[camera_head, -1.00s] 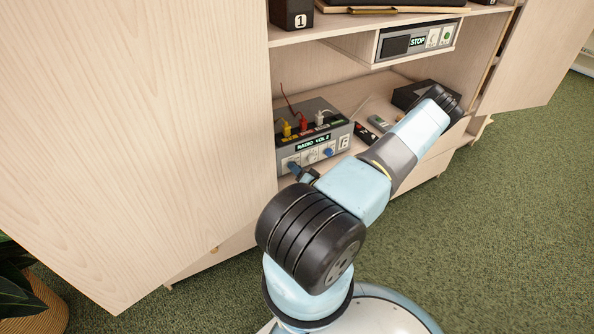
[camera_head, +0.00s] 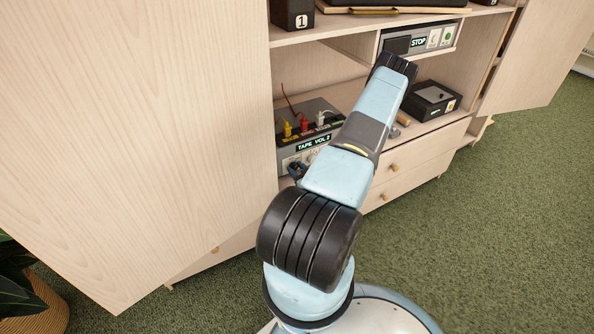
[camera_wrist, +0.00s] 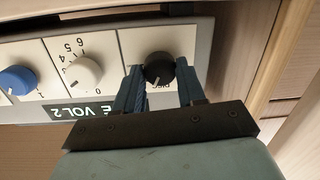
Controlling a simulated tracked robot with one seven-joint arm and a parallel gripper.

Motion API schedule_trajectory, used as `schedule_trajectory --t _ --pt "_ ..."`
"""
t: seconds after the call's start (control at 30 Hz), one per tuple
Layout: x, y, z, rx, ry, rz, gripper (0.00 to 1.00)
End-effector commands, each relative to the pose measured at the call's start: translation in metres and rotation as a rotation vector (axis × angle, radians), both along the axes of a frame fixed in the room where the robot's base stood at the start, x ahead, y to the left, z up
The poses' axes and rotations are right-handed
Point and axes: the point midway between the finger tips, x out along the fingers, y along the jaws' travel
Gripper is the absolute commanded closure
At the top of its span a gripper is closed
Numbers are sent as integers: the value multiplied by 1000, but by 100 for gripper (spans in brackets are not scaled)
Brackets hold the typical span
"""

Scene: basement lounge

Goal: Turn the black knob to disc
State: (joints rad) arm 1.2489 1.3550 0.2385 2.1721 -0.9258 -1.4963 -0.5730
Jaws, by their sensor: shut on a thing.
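The black knob (camera_wrist: 158,66) sits on a pale panel in the wrist view, a white mark on its face. Small letters beside it look like "DISC", partly covered. My gripper (camera_wrist: 159,74) is shut on the black knob, one blue finger on either side. The panel belongs to a grey box (camera_head: 288,158) on the cabinet shelf. Its display (camera_head: 313,142) reads "TAPE VOL 2" in the head view; part of it shows upside down in the wrist view (camera_wrist: 80,111). In the head view my arm hides the black knob, and only a bit of the gripper shows.
A white knob (camera_wrist: 84,71) with numbers and a blue knob (camera_wrist: 17,80) are on the same panel. Coloured plugs (camera_head: 304,122) stand on the box. A black box (camera_head: 431,100) is to the right on the shelf. A device reading "STOP" (camera_head: 418,42) hangs above, close to my arm.

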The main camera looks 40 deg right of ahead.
Motion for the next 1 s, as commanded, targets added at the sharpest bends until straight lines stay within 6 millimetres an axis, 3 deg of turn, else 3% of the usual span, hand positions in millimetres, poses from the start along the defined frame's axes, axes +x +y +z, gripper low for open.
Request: schedule_trajectory --t 0.5,1.0 --pt "0 4 -2 -365 94 4 91" --pt "0 5 -2 -458 117 4 91"
